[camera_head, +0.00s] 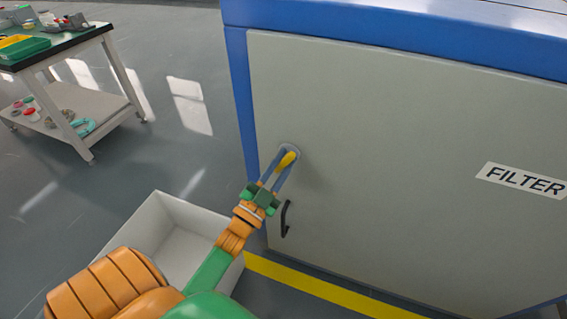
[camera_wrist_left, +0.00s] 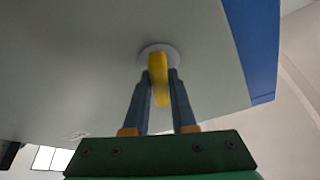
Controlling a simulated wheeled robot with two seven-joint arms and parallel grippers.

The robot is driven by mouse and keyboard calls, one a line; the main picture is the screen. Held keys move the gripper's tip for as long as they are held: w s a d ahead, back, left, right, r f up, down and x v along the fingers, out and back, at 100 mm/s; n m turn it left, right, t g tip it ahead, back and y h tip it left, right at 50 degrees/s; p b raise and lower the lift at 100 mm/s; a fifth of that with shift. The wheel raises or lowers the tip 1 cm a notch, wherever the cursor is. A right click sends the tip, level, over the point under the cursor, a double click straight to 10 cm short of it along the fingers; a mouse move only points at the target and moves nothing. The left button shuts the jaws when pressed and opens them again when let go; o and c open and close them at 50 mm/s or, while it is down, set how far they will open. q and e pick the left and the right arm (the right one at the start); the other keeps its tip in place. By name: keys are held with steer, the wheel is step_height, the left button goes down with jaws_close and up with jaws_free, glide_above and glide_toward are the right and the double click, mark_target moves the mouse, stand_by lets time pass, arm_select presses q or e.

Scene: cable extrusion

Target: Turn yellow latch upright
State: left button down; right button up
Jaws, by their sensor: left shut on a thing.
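The yellow latch (camera_head: 287,160) sits on a round grey mount on the grey cabinet door, near the door's left edge. In the head view it is tilted, running from upper right to lower left. My left gripper (camera_head: 276,172) reaches it from below, its two fingers on either side of the latch. In the left wrist view the latch (camera_wrist_left: 158,78) stands between the fingertips of my left gripper (camera_wrist_left: 159,82), which is shut on it. The fingers partly hide the latch in the head view. My right gripper is not in view.
A black door handle (camera_head: 286,218) lies just below the latch. A white open bin (camera_head: 152,215) stands on the floor at lower left. A wheeled table (camera_head: 62,45) with parts stands at upper left.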

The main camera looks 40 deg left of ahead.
arm_select(q)
steer(key=n+y, duration=0.2)
steer(key=n, duration=0.2)
steer(key=n+y, duration=0.2)
steer(key=n, duration=0.2)
steer(key=shift+n+y, duration=0.3)
steer(key=shift+n, duration=0.5)
steer(key=c, duration=0.8)
jaws_free()
steer(key=shift+o, duration=0.2)
steer(key=v, duration=0.6)
steer(key=shift+f, duration=0.15)
steer(key=shift+s+d+f, duration=0.1)
steer(key=shift+s+d, duration=0.05)
steer(key=shift+s, duration=0.3)
